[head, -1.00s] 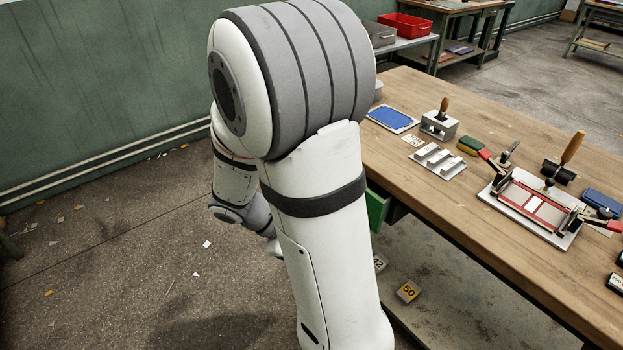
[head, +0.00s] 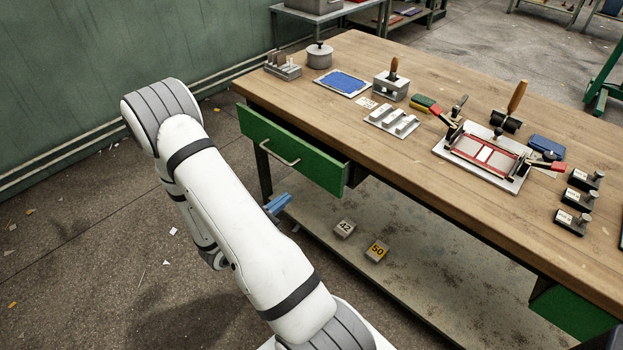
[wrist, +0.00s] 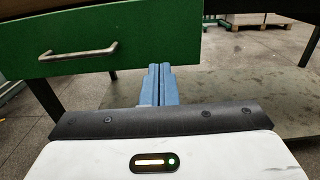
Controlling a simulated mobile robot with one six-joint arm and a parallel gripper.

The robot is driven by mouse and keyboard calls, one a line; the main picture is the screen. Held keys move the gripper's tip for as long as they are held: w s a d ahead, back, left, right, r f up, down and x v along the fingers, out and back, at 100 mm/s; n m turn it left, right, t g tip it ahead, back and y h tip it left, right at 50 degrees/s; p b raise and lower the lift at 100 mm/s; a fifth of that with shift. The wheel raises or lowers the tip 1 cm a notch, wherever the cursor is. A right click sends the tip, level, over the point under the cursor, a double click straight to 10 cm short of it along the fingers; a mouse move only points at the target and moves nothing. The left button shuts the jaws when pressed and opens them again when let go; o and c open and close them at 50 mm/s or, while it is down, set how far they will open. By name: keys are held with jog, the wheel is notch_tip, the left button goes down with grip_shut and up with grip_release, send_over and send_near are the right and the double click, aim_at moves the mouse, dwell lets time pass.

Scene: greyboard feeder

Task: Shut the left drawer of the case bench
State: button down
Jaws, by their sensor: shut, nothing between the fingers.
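The case bench (head: 440,180) has a wooden top and a green left drawer (head: 285,150) with a metal bar handle (head: 279,153). The drawer stands out from the bench front, and its side shows at the right end. In the wrist view the drawer front (wrist: 150,25) and handle (wrist: 78,51) fill the upper left. My gripper (head: 277,205) is low in front of the bench, below the drawer. Its blue fingers (wrist: 159,84) are together and empty, just below the drawer's lower edge in the wrist view. I cannot tell whether they touch it.
A lower shelf (head: 420,270) under the bench bears blocks marked 42 (head: 345,228) and 50 (head: 377,250). A second green drawer (head: 570,312) is at the right. Fixtures and tools stand on the benchtop. The floor to the left is clear apart from scraps.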

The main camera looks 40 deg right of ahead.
aim_at(320, 172)
jog(key=d, duration=0.8)
jog(key=w+d, duration=0.1)
jog(key=d, duration=0.3)
jog(key=shift+w, duration=0.15)
